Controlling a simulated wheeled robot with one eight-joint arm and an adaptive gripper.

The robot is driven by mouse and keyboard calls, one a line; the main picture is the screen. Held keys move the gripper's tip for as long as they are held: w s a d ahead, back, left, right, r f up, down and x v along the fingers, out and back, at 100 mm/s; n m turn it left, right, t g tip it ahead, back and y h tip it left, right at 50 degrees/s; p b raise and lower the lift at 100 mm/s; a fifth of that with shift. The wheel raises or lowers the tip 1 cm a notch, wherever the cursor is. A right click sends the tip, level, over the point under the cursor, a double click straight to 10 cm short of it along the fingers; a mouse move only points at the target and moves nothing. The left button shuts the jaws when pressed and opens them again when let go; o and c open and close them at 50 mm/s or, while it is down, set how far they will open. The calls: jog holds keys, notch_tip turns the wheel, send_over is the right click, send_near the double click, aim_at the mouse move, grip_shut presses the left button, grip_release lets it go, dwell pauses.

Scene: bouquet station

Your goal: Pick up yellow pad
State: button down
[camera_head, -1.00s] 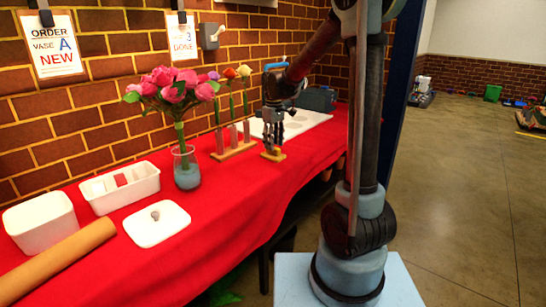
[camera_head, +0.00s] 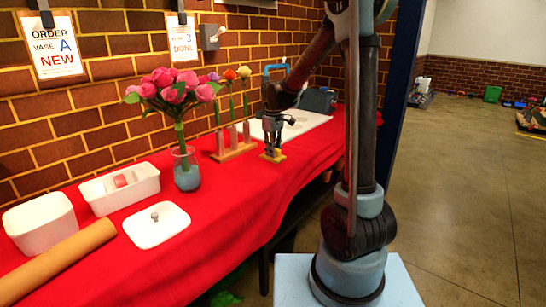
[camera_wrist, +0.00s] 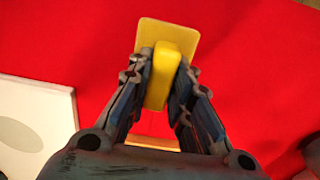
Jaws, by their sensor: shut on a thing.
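The yellow pad (camera_head: 272,158) is at the right part of the red table, below my gripper (camera_head: 272,148). In the wrist view the pad shows as a flat yellow plate (camera_wrist: 150,32) with a raised yellow block (camera_wrist: 162,80) along its middle. The fingers of my gripper (camera_wrist: 161,62) are shut on the sides of this block. The gripper points down and the pad looks level. I cannot tell whether the pad touches the cloth or is just above it.
A wooden rack (camera_head: 232,151) with tubes and flowers stands left of my gripper. A white board (camera_head: 300,124) lies behind it. Further left are a glass vase (camera_head: 186,172) with pink flowers, a white tray (camera_head: 118,200) and a lid (camera_head: 156,226). Cloth in front is clear.

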notch_tip(320, 180, up, 10)
dwell(0.6)
jog(key=c, duration=2.1)
grip_release()
jog(key=shift+c, duration=1.4)
